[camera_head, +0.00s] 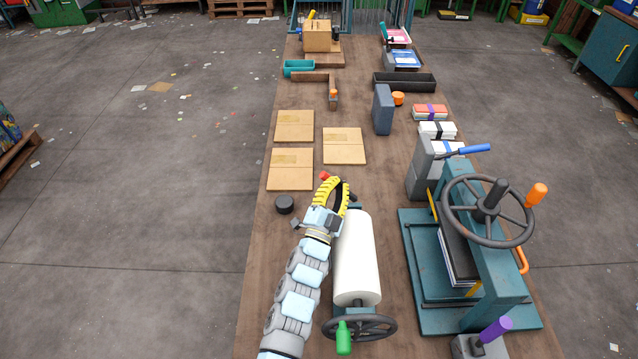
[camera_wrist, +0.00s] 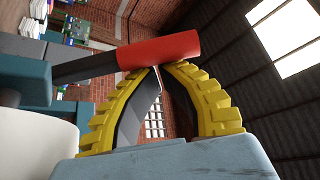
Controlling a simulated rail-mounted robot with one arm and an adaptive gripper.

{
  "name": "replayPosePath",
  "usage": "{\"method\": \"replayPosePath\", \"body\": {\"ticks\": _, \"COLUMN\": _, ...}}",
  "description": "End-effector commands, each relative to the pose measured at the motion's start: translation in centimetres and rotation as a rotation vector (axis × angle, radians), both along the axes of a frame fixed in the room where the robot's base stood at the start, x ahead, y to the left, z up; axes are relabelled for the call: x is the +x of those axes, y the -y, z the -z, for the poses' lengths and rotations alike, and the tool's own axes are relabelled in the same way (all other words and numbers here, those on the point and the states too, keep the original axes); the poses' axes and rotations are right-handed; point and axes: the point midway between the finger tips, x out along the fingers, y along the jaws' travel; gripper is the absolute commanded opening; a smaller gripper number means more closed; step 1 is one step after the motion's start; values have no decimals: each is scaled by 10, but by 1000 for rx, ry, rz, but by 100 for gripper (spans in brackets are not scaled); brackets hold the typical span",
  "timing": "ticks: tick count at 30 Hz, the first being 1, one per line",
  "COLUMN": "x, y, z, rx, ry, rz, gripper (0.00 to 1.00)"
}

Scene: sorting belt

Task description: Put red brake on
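The brake lever has a red handle (camera_head: 324,176), seen at the far end of the white roll (camera_head: 356,262). In the wrist view the red handle (camera_wrist: 162,49) lies across my fingertips on a dark grey bar (camera_wrist: 84,68). My gripper (camera_head: 333,182) has yellow ribbed fingers; in the wrist view its fingertips (camera_wrist: 155,68) come together right at the handle. The handle hides part of the tips. It looks touching or very close, but I cannot tell whether it is pinched.
A dark handwheel with a green knob (camera_head: 343,338) is at the roll's near end. A teal press (camera_head: 432,268) with a large wheel stands to the right. A black puck (camera_head: 285,204) and wooden boards (camera_head: 290,170) lie to the left and beyond.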

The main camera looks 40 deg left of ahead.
Motion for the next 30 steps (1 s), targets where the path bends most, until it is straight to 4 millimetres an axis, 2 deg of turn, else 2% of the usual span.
{"method": "replayPosePath", "body": {"ticks": 1, "x": -1, "y": 0, "z": 7, "rx": -33, "ry": 28, "rz": 3, "gripper": 0}}
{"method": "replayPosePath", "body": {"ticks": 11, "x": -11, "y": -10, "z": 20, "rx": -209, "ry": 181, "rz": 11, "gripper": 0}}
{"method": "replayPosePath", "body": {"ticks": 30, "x": -26, "y": -27, "z": 60, "rx": -209, "ry": 180, "rz": 13, "gripper": 0}}
